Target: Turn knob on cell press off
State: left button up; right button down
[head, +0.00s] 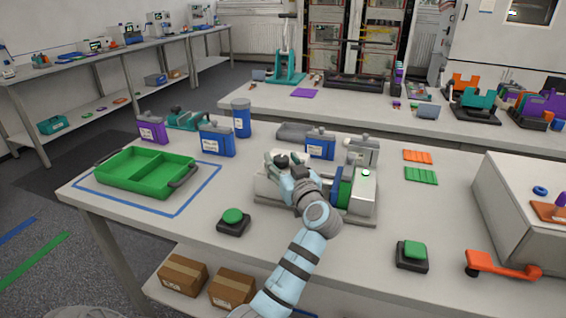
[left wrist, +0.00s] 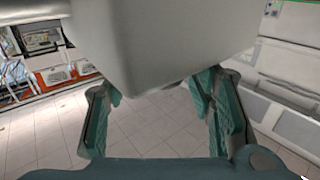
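The light grey machine (head: 362,203) with blue and green plates stands on the near table, behind and partly hidden by my left arm. It appears to be the cell press. I cannot make out its knob clearly. My left gripper (head: 281,163) is over the left part of this machine in the head view; contact cannot be told. In the left wrist view the gripper (left wrist: 160,122) has its teal-padded fingers wide apart, with no object held between them. A large pale grey body, which I cannot identify, fills the upper middle. My right gripper is out of view.
A green tray (head: 147,184) is at the left of the table. Blue bottles (head: 217,141) stand behind. A green button box (head: 233,221) is in front, another (head: 411,254) to the right. A grey box (head: 515,205) blocks the right side.

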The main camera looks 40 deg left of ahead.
pick_arm(q)
jog(key=v, duration=0.7)
jog(key=shift+d, duration=0.25)
jog(key=shift+s, duration=0.1)
jog(key=shift+r, duration=0.1)
